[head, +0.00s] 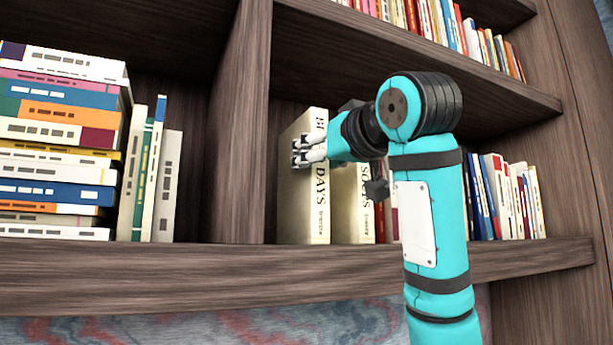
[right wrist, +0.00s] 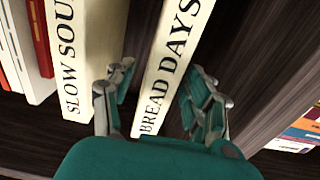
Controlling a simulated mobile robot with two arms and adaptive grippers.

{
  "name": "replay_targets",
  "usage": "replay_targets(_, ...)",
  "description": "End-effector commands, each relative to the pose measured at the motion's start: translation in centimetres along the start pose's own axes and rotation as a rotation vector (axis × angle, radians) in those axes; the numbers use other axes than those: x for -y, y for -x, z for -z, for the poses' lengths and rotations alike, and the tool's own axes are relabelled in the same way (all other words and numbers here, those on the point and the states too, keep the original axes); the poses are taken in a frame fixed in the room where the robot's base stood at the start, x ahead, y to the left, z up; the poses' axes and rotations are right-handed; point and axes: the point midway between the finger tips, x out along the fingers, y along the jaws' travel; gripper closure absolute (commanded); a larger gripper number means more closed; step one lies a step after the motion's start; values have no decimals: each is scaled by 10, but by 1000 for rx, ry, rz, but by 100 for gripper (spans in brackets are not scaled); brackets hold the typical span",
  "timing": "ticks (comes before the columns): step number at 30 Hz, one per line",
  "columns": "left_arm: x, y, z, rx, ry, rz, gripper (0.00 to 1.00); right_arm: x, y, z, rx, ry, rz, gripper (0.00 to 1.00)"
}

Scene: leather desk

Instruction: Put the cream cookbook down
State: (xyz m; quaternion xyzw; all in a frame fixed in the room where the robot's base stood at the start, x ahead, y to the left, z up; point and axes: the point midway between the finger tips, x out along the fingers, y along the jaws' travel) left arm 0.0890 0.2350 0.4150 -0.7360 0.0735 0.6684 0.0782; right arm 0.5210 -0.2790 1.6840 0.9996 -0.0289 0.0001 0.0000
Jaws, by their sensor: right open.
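The cream cookbook, with BREAD DAYS on its spine, (head: 291,205) stands upright on the middle shelf in the head view, just right of the vertical divider. In the right wrist view, its spine (right wrist: 172,68) runs between my fingers. My right gripper (head: 309,151) is open, with one finger on each side of the book; it also shows in the right wrist view (right wrist: 163,92). Whether either finger touches the cover I cannot tell. The fingers hide part of the title in the head view. My left gripper is in neither view.
A second cream book, SLOW SOU..., (head: 349,205) stands to the right, with a narrow gap between. Red, blue and white books (head: 505,198) stand further right. The wooden divider (head: 243,130) is close on the left; beyond it is a book stack (head: 55,150).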

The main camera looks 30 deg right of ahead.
Motion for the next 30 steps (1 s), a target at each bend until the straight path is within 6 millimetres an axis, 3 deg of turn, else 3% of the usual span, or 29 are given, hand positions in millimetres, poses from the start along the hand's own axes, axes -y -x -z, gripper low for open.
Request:
replay_targets(3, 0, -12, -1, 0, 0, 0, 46, 0, 25, -2, -4, 0, 2, 46)
replay_targets(9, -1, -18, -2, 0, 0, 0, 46, 1, 50, -1, 0, 0, 1, 46)
replay_targets(22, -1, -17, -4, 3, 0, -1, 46, 0, 56, 2, 1, 0, 1, 46)
replay_targets(26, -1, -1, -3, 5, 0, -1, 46, 0, 56, 18, 0, 0, 1, 46)
replay_targets(30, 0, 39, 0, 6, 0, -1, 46, 0, 56, 58, 0, 0, 1, 46)
